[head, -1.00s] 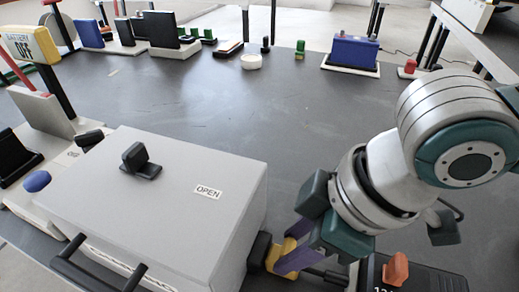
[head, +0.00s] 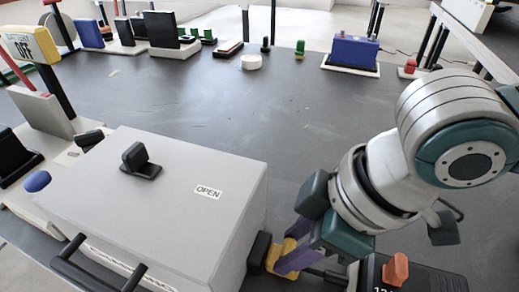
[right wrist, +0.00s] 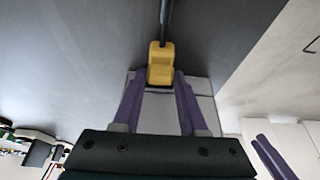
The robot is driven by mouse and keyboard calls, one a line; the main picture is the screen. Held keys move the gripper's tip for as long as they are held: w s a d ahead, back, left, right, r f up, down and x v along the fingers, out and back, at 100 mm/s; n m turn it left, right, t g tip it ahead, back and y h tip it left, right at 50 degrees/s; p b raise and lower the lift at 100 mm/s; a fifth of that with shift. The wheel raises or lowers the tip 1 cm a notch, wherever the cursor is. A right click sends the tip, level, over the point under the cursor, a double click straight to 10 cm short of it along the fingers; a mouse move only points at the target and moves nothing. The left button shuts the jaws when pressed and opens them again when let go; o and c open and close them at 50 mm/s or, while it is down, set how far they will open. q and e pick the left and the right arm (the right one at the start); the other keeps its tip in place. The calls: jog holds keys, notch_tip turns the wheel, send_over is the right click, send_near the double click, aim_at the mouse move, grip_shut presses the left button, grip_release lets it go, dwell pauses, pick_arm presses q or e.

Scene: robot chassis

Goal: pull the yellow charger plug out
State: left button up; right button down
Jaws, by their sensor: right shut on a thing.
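The yellow charger plug (head: 279,256) is at the lower middle of the head view, beside a black block (head: 259,252) at the right side of the grey box. I cannot tell whether the plug is still seated in that block. My right gripper (head: 287,259) is shut on the plug with its purple fingers. In the right wrist view the plug (right wrist: 161,65) sits between the fingertips of the gripper (right wrist: 160,80), with a dark rod or cable (right wrist: 166,20) running up from it. My left gripper is not in view.
The grey box (head: 190,195) marked OPEN, with a black knob on its lid, stands left of my right gripper. A black unit with an orange switch (head: 397,268) is close on the right. The dark table's middle (head: 240,110) is clear; several devices line its far edge.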

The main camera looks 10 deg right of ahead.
jog(key=shift+s+d+r, duration=0.1)
jog(key=shift+d, duration=0.1)
jog(key=s+d+p, duration=0.2)
jog(key=shift+d+p, duration=0.35)
jog(key=shift+d, duration=0.05)
jog(key=shift+w+a, duration=0.1)
jog(key=shift+c, duration=2.2)
grip_release()
jog(key=p+v, duration=0.2)
jog(key=v, duration=0.8)
